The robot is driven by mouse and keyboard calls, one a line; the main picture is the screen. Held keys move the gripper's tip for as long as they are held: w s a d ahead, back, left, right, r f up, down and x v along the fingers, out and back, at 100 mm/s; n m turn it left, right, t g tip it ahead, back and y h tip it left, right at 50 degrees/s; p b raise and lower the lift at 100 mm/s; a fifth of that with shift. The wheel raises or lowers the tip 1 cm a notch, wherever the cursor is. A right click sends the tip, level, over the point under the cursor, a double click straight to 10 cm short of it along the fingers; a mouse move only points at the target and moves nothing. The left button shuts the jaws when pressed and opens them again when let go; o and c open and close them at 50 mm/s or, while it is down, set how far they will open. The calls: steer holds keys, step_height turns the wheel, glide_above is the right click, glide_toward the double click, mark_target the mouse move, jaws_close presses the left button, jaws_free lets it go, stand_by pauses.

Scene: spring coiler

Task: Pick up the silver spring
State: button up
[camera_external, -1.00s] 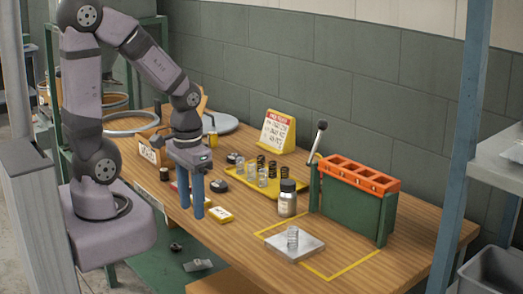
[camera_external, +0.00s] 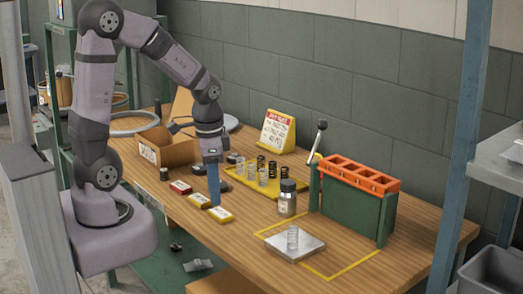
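My gripper (camera_external: 214,203) points down left of the tray, with blue fingers low over the table. The fingers overlap in this view, so their gap is hidden.
A capped jar (camera_external: 288,203) stands between the tray and the plate. A green rack with an orange top (camera_external: 352,172) and a lever (camera_external: 317,143) is at the right. Small boxes (camera_external: 221,214) lie beside my fingers. An open cardboard box (camera_external: 170,150) stands behind left.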

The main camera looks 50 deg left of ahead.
steer(key=w+a+m+t+y+b, duration=0.1)
steer(key=w+a+m+b, duration=0.35)
steer(key=w+m, duration=0.8)
steer(key=m+t+y+b, duration=0.1)
steer(key=m+t, duration=0.1)
steer(key=m, duration=0.8)
glide_above(263, 170)
steer(key=s+d, duration=0.1)
steer(key=s, duration=0.1)
steer(key=f, duration=0.1)
steer(key=shift+s+d+p+x, duration=0.15)
steer(key=shift+p+x, duration=0.35)
steer(key=shift+x, duration=1.4)
steer(key=shift+s+d+p+x, duration=0.15)
steer(key=shift+p+x, duration=0.35)
steer(key=shift+x, duration=1.45)
steer(key=shift+f, duration=0.1)
jaws_close()
